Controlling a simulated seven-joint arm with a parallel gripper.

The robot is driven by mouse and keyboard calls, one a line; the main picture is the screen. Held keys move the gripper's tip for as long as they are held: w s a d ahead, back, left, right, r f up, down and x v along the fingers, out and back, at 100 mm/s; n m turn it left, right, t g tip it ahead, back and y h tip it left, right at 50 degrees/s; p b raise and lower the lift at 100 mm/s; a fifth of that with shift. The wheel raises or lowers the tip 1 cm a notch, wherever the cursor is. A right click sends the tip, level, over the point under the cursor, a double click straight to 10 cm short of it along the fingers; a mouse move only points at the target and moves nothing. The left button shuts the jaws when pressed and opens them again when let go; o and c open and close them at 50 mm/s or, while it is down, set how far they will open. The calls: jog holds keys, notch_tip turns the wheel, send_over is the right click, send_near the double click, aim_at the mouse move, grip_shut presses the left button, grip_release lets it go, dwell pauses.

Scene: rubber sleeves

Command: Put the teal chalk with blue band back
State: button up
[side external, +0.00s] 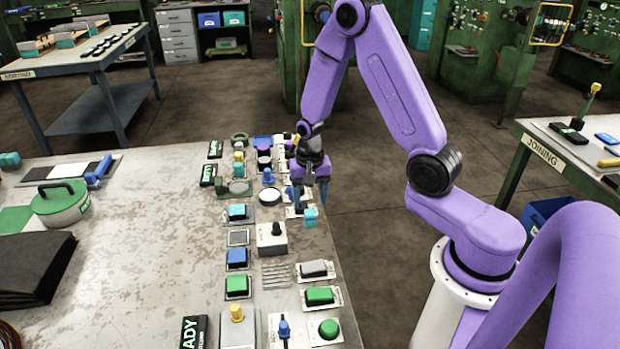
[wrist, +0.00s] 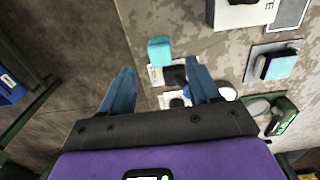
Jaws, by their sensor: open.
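A small teal block (side external: 310,215) with a bluish part, which looks like the teal chalk, is near the right edge of the bench, by a pale plate. In the wrist view the teal block (wrist: 160,50) shows just beyond the fingertips, between their lines. I cannot make out its band clearly. My gripper (side external: 311,203) points down over the bench edge, its blue fingers apart and nothing between them. In the wrist view my gripper (wrist: 161,70) is also open, with the left finger over the floor side and the right one over the bench plates.
Several switches and buttons on plates crowd this bench side, including a black-knobbed box (side external: 272,240), a blue button (side external: 237,258) and green buttons (side external: 320,295). A lidded green pot (side external: 60,205) stands at left. The bench middle (side external: 150,240) is clear.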

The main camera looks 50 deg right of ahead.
aim_at(310, 212)
notch_tip(310, 212, up, 6)
jog(key=f, duration=0.1)
jog(key=s+a+r+n, duration=0.8)
jog(key=s+a+n, duration=0.2)
jog(key=n, duration=0.1)
jog(key=s+r+n, duration=0.2)
jog(key=s+n, duration=0.3)
jog(key=s, duration=0.2)
jog(key=s+a+r+n, duration=0.1)
jog(key=s+r+n, duration=0.1)
jog(key=s+n, duration=0.3)
jog(key=s, duration=0.3)
jog(key=shift+a+n, duration=0.25)
jog(key=shift+n, duration=0.05)
